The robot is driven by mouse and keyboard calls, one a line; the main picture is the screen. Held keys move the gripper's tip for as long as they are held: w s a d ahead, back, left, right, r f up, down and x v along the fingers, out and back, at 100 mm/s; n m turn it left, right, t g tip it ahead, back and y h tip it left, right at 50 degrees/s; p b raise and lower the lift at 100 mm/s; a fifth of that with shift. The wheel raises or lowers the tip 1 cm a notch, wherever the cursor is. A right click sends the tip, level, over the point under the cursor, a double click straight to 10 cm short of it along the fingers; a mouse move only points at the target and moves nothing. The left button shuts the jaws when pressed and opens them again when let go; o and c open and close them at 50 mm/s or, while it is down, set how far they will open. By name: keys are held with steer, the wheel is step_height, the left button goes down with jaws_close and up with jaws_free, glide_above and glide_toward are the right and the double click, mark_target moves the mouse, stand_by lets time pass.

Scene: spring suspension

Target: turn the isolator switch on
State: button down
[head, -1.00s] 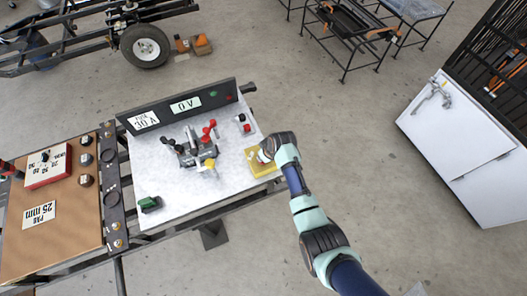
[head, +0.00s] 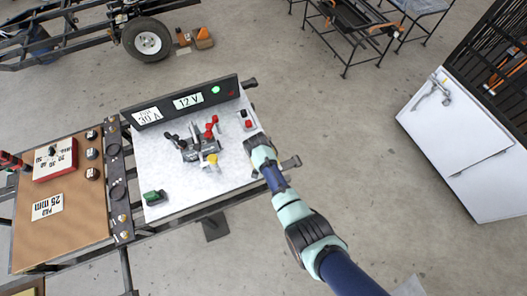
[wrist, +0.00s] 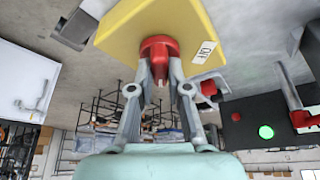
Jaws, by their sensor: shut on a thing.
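The isolator switch has a red knob (wrist: 158,46) on a yellow base (wrist: 118,32), seen close in the wrist view. A small white label (wrist: 204,52) on the base seems to read OFF. My gripper (wrist: 160,76) has its two fingers on either side of the red knob and is shut on it. In the head view my gripper (head: 262,158) is at the right side of the white bench top (head: 165,206) and hides the switch. The panel display (head: 188,101) reads 12 V. The green lamp (head: 215,90) is lit.
A clamp-like fixture (head: 188,154) with red and yellow parts stands mid-bench, left of my gripper. A small box with red and black buttons (head: 246,118) is just behind my gripper. A green block (head: 153,197) sits front left.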

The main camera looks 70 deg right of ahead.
steer(key=shift+w+m+g+b, duration=0.1)
steer(key=shift+m+g+b, duration=0.25)
steer(key=shift+m, duration=0.65)
steer(key=c, duration=1.1)
jaws_free()
steer(key=v, duration=1.2)
